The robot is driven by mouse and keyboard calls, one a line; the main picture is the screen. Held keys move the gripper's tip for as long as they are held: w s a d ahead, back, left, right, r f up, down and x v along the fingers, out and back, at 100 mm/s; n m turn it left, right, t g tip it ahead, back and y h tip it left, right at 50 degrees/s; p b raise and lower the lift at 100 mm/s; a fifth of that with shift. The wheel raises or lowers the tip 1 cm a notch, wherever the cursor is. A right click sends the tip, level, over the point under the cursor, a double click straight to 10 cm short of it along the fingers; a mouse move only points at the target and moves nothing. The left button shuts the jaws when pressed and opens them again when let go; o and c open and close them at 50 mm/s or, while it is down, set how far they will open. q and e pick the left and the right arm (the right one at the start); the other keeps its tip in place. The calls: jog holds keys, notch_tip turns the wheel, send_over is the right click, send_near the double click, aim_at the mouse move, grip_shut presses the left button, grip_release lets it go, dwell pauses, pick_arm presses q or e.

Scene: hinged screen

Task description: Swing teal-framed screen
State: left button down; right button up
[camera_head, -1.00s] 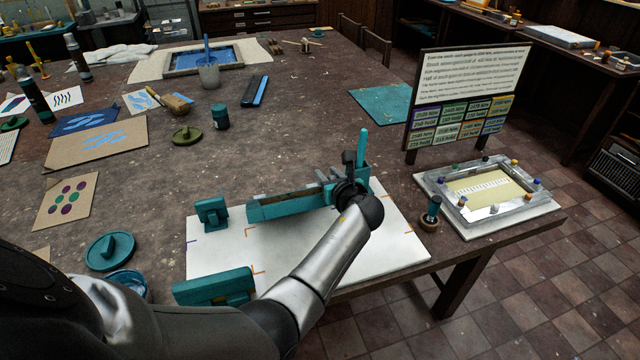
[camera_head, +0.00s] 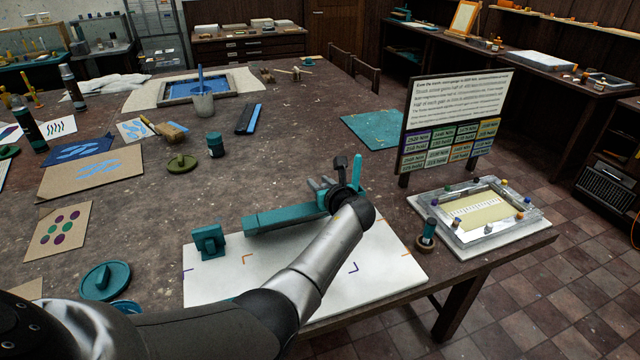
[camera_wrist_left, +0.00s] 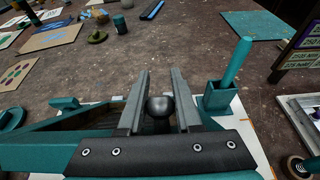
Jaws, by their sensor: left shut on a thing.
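The teal-framed screen (camera_head: 275,219) shows nearly edge-on in the head view, above the far side of a white board (camera_head: 225,285). In the left wrist view its teal bar (camera_wrist_left: 45,137) runs off to the left. My left gripper (camera_head: 335,190) is at the screen's right end, partly hidden behind my own wrist. In the left wrist view my left gripper (camera_wrist_left: 160,100) has its fingers on either side of a dark round knob (camera_wrist_left: 160,106) and is shut on it. Most of the screen's face is hidden. My right gripper is out of view.
A teal block (camera_head: 208,241) stands at the board's left. A teal cup with a stick (camera_wrist_left: 222,95) stands just right of the gripper. A signboard (camera_head: 455,110) and a clear-framed tray (camera_head: 455,222) stand at the right. The tabletop behind the screen is mostly clear.

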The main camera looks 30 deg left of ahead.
pick_arm(q)
jog(key=c, duration=1)
grip_release()
jog(key=shift+a, duration=0.15)
jog(key=o, duration=0.4)
jog(key=shift+w+f, duration=0.1)
jog(key=shift+f, duration=0.05)
jog(key=shift+s+d+r, duration=0.2)
jog(key=shift+s+d, duration=0.1)
jog(key=shift+d, duration=0.1)
jog(key=p+v, duration=0.2)
jog(key=v, duration=1.2)
jog(key=shift+r, duration=0.2)
jog(key=shift+d, duration=0.1)
